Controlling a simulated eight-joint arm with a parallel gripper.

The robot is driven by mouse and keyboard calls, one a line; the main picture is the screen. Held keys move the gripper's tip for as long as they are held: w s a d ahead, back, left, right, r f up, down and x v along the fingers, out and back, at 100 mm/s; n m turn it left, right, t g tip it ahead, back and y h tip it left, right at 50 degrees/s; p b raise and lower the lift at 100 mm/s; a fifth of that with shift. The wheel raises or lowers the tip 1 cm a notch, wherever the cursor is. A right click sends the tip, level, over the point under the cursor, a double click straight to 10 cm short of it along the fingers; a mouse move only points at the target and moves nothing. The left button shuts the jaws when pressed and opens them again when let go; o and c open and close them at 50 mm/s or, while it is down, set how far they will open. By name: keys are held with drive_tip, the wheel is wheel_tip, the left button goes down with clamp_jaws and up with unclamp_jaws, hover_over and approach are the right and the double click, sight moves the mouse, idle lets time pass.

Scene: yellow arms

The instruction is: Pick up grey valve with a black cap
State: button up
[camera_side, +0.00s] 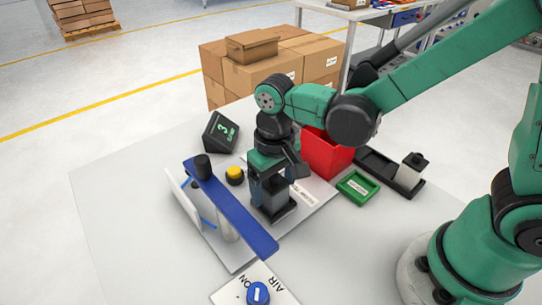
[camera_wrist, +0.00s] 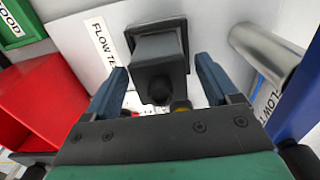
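A grey valve with a black cap (camera_wrist: 158,48) stands on the white flow-test plate, with a dark square flange around its grey body. In the side view the valve (camera_side: 275,211) is mostly hidden by my gripper. My gripper (camera_wrist: 161,72) points down over it, its two blue-grey fingers open on either side of the valve, with gaps visible in the wrist view. In the side view my gripper (camera_side: 272,190) is low over the plate. A second grey piece with a black top (camera_side: 411,170) stands on a black tray (camera_side: 376,163) at the right.
A blue bar (camera_side: 235,212) and a pale cylinder stand close left of my gripper. A yellow button (camera_side: 235,175) and a black display (camera_side: 221,132) reading 3 are behind. A red bin (camera_side: 325,155) and green tray (camera_side: 357,188) lie right. A blue knob (camera_side: 257,293) is in front.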

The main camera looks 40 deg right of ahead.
clamp_jaws()
drive_tip(key=shift+r, duration=0.1)
